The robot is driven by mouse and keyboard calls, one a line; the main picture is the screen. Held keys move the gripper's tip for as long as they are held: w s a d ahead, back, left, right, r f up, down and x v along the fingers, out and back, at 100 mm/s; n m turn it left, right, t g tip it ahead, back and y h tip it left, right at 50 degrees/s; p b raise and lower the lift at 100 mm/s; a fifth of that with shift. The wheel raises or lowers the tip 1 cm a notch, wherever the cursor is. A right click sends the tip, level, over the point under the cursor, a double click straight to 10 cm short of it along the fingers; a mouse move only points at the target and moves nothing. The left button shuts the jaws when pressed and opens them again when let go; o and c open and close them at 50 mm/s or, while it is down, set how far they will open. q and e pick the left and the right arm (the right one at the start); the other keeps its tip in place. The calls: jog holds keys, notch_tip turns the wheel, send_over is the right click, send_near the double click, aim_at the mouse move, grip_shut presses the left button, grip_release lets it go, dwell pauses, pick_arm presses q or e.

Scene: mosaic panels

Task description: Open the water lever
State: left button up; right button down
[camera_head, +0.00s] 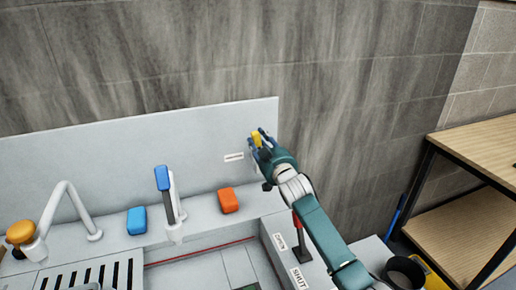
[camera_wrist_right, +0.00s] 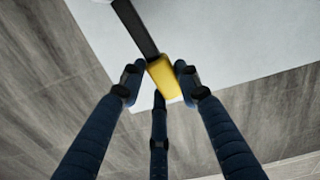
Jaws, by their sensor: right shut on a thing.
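My right gripper (camera_head: 259,139) is at the right end of the upright grey back panel (camera_head: 120,150). In the right wrist view, its dark blue fingers (camera_wrist_right: 160,82) close around the yellow tip (camera_wrist_right: 166,76) of a dark lever bar (camera_wrist_right: 134,28). The yellow tip (camera_head: 256,138) also shows between the fingers in the head view. The lever's pivot is hidden behind the hand in the head view. A small label (camera_head: 233,157) is on the panel left of the hand, too small to read. My left gripper is out of view.
A red-handled lever (camera_head: 297,220) stands under my right forearm, by a SHUT label (camera_head: 299,278). A blue-handled tap (camera_head: 163,180), blue block (camera_head: 137,220) and orange block (camera_head: 228,200) line the counter. A wooden shelf (camera_head: 480,130) stands at right.

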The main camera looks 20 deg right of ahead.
jog(key=shift+d+m, duration=0.75)
jog(key=shift+m, duration=0.25)
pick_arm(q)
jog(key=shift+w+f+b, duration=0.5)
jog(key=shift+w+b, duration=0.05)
pick_arm(e)
jog(key=shift+w+d+f+m, duration=0.1)
jog(key=shift+d+f+m, duration=0.1)
jog(key=shift+d+m, duration=0.55)
jog(key=shift+s+d+f+m, duration=0.1)
jog(key=shift+d+f+m, duration=0.25)
jog(key=shift+m, duration=0.7)
jog(key=shift+w+d+f+m, duration=0.1)
jog(key=shift+d+m, duration=0.6)
jog(key=shift+m, duration=0.2)
jog(key=c, duration=1.2)
grip_release()
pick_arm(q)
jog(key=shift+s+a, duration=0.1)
